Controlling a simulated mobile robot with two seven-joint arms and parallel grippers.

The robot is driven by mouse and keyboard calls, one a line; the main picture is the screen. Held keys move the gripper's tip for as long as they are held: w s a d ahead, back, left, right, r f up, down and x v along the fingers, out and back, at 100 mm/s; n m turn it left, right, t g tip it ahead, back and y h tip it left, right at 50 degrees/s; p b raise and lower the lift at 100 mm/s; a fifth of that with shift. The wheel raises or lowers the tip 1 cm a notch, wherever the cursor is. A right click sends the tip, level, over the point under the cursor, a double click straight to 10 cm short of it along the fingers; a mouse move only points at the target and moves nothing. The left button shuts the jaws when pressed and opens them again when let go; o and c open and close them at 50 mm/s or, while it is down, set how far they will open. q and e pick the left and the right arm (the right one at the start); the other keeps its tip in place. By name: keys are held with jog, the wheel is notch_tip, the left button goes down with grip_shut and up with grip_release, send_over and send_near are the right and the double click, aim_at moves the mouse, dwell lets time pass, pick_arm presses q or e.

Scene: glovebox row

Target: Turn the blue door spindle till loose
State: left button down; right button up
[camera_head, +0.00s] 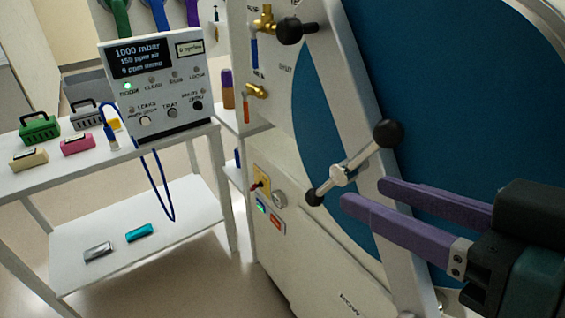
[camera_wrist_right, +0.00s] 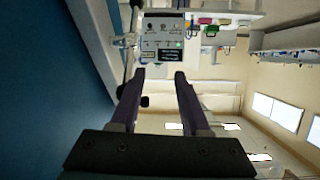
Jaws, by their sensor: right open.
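The blue door (camera_head: 450,110) fills the right of the head view, with a pale bar (camera_head: 375,100) across it. The spindle (camera_head: 343,175) sits on this bar: a metal hub and crossbar with a black knob at each end, the crossbar slanting from lower left to upper right. My right gripper (camera_head: 365,195), with purple fingers, is open and empty just right of the hub. In the head view the fingertips appear close to it; I cannot tell whether they touch. In the right wrist view the open fingers (camera_wrist_right: 154,75) show nothing held between them. My left gripper is not in view.
A white shelf table (camera_head: 75,170) on the left carries small cases and blocks. A control box (camera_head: 155,85) with a display stands at its back. Another black knob (camera_head: 290,30) is above the spindle. A blue cable (camera_head: 160,190) hangs off the table.

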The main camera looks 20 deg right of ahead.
aim_at(343, 173)
jog(key=w+d+f+m+t+h+b, duration=0.1)
jog(key=d+f+t+b, duration=0.25)
jog(key=f+b, duration=0.4)
jog(key=shift+m+t, duration=0.35)
jog(key=shift+m, duration=0.05)
jog(key=w, duration=0.3)
jog(key=w+a+r, duration=0.1)
jog(key=w, duration=0.5)
jog(key=shift+w+a+r+p, duration=0.1)
jog(key=shift+a+r+p, duration=0.15)
jog(key=shift+p, duration=0.1)
jog(key=shift+w+a, duration=0.1)
jog(key=shift+w, duration=0.35)
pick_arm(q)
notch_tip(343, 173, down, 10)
pick_arm(e)
grip_shut()
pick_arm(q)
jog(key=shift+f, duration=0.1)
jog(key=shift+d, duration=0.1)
